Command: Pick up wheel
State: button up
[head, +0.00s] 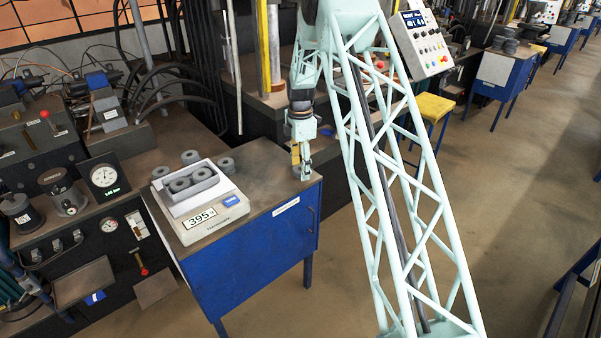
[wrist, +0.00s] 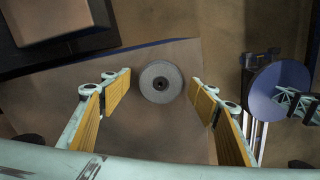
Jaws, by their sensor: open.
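A grey wheel (wrist: 161,70) with a dark centre hole lies flat on the brown cabinet top in the wrist view. My gripper (wrist: 160,88) is open, with its yellow-padded fingers to the left and right of the wheel. Gaps show between the wheel and both fingers, and nothing is held. In the head view my gripper (head: 301,168) hangs over the right end of the cabinet top (head: 262,172). I cannot clearly make out the wheel under it there.
A scale (head: 208,218) reading 395 carries a grey tray (head: 195,197) with wheels in it. More wheels (head: 190,157) lie around the tray's far side. A dark machine bench (head: 90,215) stands left of the blue cabinet (head: 255,240).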

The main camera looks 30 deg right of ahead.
aim_at(300, 169)
dwell(0.5)
jog(key=c, duration=1)
jog(key=shift+r, duration=0.15)
jog(key=shift+r, duration=1.65)
jog(key=s+a, duration=0.2)
jog(key=s, duration=0.3)
jog(key=s+a+r, duration=0.1)
jog(key=s+a, duration=0.1)
jog(key=s, duration=0.3)
jog(key=s+a, duration=0.2)
jog(key=s, duration=0.2)
jog(key=shift+s+r, duration=0.2)
jog(key=shift+s, duration=0.2)
